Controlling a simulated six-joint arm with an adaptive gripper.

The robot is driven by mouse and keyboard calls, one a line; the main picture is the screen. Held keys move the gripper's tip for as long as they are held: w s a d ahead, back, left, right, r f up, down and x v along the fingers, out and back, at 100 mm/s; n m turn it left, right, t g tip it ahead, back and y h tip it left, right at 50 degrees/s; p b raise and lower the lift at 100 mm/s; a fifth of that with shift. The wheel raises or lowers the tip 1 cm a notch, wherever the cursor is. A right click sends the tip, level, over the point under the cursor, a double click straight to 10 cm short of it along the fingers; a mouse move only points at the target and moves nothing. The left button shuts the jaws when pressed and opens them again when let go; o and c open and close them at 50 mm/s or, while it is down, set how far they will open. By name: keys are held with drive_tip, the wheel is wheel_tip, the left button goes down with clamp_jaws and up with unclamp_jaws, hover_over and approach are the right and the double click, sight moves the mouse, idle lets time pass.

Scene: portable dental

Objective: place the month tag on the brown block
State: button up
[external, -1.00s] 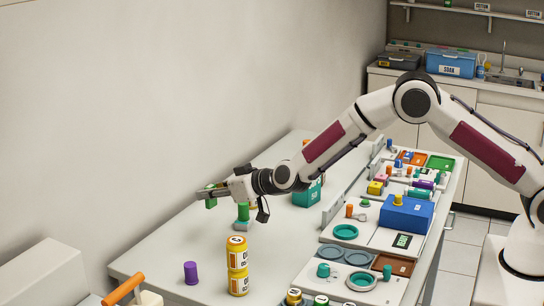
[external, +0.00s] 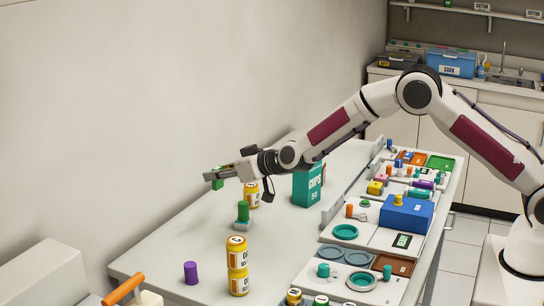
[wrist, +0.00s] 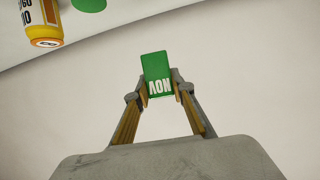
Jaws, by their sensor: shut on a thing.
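The month tag is a small green piece marked NOV (wrist: 156,68). My gripper (wrist: 159,91) is shut on it, with one fingertip on each side. In the external view, my gripper (external: 214,177) holds the green tag (external: 217,185) in the air above the far left part of the table. No brown block can be clearly made out in either view. A flat brown tray-like piece (external: 397,264) lies at the front right of the table, but I cannot tell whether it is linked to the block.
Below my gripper stands a green cylinder on a grey base (external: 243,214). A blue box (external: 407,214) stands among crowded items at right.

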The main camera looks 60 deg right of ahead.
drive_tip(key=s+d+r, duration=0.2)
drive_tip(key=d, duration=0.8)
drive_tip(key=s+d+r+n+y, duration=0.1)
drive_tip(key=d+r, duration=0.1)
drive_tip(key=d, duration=0.7)
drive_tip(key=s+d+r, duration=0.2)
drive_tip(key=d+r, duration=0.1)
drive_tip(key=d, duration=0.7)
drive_tip(key=s+d+f, duration=0.2)
drive_tip(key=s+d, duration=0.6)
drive_tip(key=d, duration=0.3)
drive_tip(key=shift+s+y, duration=0.25)
drive_tip(key=shift+y, duration=0.05)
drive_tip(key=shift+f, duration=0.15)
drive_tip(key=shift+f, duration=3.1)
drive_tip(key=shift+f, duration=1.9)
drive_tip(key=shift+f, duration=0.1)
